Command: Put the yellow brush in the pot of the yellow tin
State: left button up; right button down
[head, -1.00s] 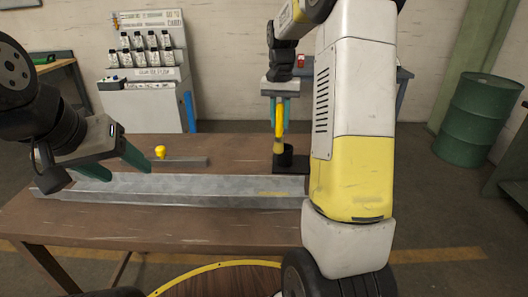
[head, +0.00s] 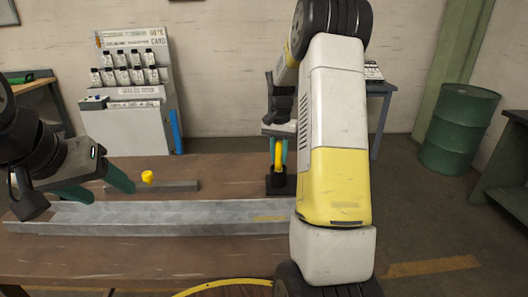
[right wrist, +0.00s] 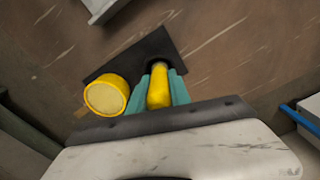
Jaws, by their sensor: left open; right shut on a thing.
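My right gripper (head: 278,160) is shut on the yellow brush (head: 278,153), which stands upright between its teal fingers. My left gripper (head: 100,186) is open and empty above the table at the left.
A long grey metal channel (head: 170,213) lies across the table (head: 110,258). Behind it is a grey bar (head: 180,186) with a yellow knob (head: 147,176). A bottle rack (head: 138,90) and green drum (head: 458,128) stand beyond the table.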

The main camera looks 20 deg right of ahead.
jog(key=shift+f, duration=0.2)
jog(key=c, duration=1.2)
grip_release()
notch_tip(320, 180, up, 12)
jog(key=shift+r, duration=0.1)
jog(key=s+a+r+n+t+y, duration=0.1)
jog(key=s+a+r+n+t, duration=0.1)
jog(key=s+a+r, duration=0.35)
jog(key=s+a+r+n+t, duration=0.1)
jog(key=s+a+r+n, duration=0.15)
jog(key=s, duration=0.65)
jog(key=shift+s+a+f+n+t+y, duration=0.2)
jog(key=shift+s+a+f+n+t, duration=0.4)
jog(key=shift+s+a, duration=1.1)
jog(key=shift+s+a+f+n+t+y, duration=0.2)
jog(key=shift+s+a+f+n+t, duration=0.35)
jog(key=shift+s, duration=2.15)
jog(key=shift+s+a+f+n+t+y, duration=0.2)
jog(key=shift+s+a+f+n+t, duration=0.35)
jog(key=shift+s+a, duration=1.2)
